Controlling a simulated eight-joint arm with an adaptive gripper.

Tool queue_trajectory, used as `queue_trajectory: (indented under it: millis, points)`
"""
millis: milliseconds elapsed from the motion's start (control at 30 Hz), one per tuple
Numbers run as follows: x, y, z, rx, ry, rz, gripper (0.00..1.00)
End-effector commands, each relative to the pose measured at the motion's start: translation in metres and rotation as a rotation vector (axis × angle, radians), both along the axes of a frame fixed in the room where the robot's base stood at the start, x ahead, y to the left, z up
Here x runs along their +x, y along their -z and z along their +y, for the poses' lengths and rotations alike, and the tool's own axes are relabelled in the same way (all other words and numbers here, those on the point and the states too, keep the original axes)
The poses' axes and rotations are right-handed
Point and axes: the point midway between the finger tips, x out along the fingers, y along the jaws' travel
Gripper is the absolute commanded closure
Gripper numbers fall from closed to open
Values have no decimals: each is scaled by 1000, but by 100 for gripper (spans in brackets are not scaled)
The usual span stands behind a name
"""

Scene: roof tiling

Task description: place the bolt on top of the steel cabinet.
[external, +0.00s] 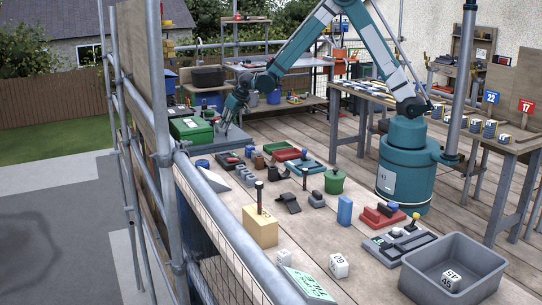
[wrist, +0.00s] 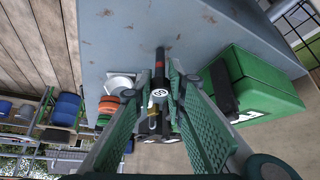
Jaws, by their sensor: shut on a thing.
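My gripper (external: 228,127) is at the far left end of the work area, beside the green box. In the wrist view my gripper (wrist: 172,100) has its fingers closed around a dark, slim piece that looks like the bolt (wrist: 160,72), with a reddish end pointing away. The fingers hide part of it, and a white round mark with black print shows at its middle. The blue-grey flat top below looks like the steel cabinet (wrist: 185,35). The piece is over this top; I cannot tell whether it touches.
A green box (wrist: 262,85) with a black handle stands close on the right. A white round thing (wrist: 119,82) and orange and green discs (wrist: 106,112) are on the left. In the external view, the near bench holds many small parts and a grey bin (external: 422,270).

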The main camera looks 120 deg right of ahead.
Motion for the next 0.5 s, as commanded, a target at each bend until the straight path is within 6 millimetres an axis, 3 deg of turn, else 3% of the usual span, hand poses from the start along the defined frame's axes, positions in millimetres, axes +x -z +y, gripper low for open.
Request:
queue_trajectory:
  millis: [367,400,500]
  points:
    - [0,3,0,0,0,0,98]
    - [0,3,0,0,0,0,83]
    - [0,3,0,0,0,0,71]
